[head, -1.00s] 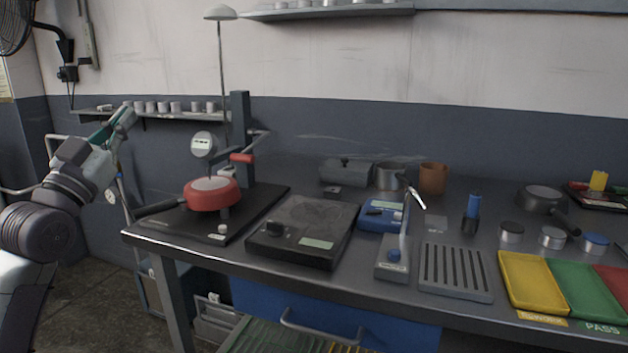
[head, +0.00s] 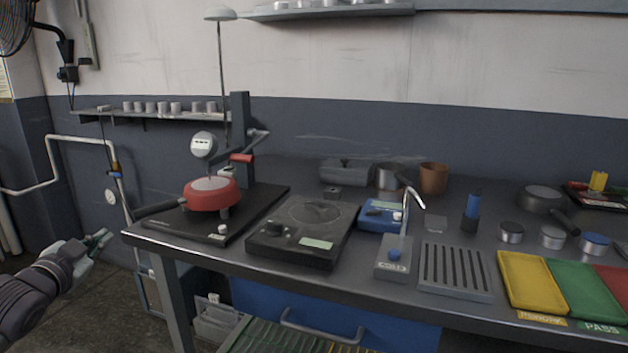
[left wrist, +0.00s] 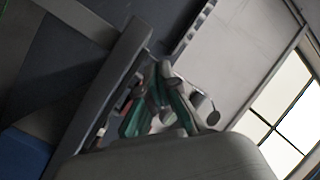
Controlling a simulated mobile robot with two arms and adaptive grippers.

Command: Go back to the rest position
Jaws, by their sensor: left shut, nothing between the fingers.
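My left gripper (head: 101,241) is low at the left of the head view, off the left end of the workbench (head: 330,285) and below its top. It is shut and empty. In the left wrist view its fingers (left wrist: 160,108) show as green and grey parts close together. The red pan (head: 212,193) sits upside down on the black test stand (head: 212,222), its handle pointing left, apart from my gripper. My right gripper is in neither view.
A black hot plate (head: 303,232), a blue meter (head: 381,215) and a slotted grey rack (head: 455,271) stand on the bench. Yellow (head: 531,283) and green (head: 584,290) trays lie at the right. A pipe (head: 80,139) runs along the wall. The floor beside my left gripper looks free.

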